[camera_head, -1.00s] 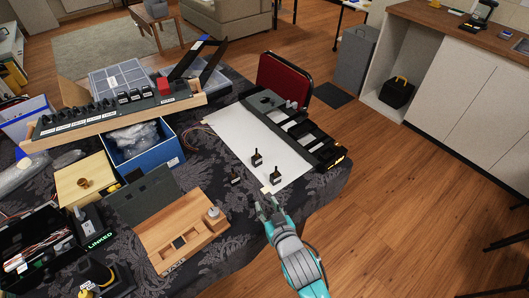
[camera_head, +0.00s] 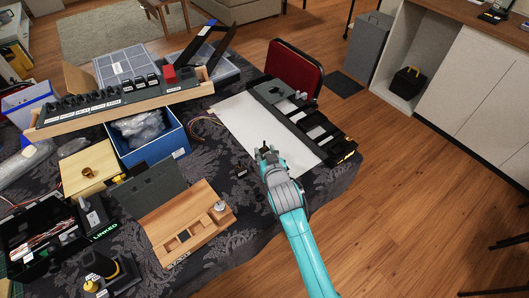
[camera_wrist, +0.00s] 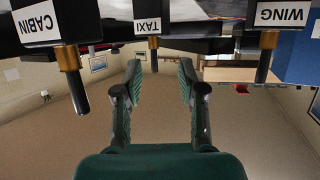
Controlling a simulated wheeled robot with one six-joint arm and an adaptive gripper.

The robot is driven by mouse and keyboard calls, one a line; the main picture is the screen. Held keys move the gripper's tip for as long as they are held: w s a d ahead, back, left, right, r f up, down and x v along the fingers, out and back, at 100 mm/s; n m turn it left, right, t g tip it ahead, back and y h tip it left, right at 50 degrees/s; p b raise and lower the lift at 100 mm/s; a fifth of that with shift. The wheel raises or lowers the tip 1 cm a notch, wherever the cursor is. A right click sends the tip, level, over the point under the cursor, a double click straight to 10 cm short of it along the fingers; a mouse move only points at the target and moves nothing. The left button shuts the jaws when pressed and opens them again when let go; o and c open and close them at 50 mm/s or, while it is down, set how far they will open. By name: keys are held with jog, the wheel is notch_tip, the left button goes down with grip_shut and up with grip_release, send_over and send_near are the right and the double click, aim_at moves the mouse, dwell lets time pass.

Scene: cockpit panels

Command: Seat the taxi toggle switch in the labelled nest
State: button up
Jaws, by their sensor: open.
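The taxi toggle switch (camera_wrist: 153,45), with a white TAXI label and a brass collar, appears upside down in the wrist view. It is between the lines of my two fingers, just beyond their tips. My gripper (camera_wrist: 160,72) is open with nothing held. A cabin switch (camera_wrist: 68,55) is on the left and a wing switch (camera_wrist: 268,45) on the right. In the head view, my gripper (camera_head: 265,152) is over the white sheet (camera_head: 240,120) and hides most of the switches. A wooden block with square openings (camera_head: 205,215) lies at the front; its label is too small to read.
A black slotted panel (camera_head: 318,128) borders the sheet on the right. A blue box (camera_head: 150,150) and a long wooden rack (camera_head: 135,115) of switches stand to the left. A grey plate (camera_head: 150,190) lies behind the wooden block.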

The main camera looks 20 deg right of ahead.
aim_at(264, 146)
jog(key=shift+d+x, duration=0.15)
jog(key=shift+x, duration=1.15)
jog(key=shift+d+x, duration=0.2)
jog(key=shift+x, duration=1.05)
grip_shut()
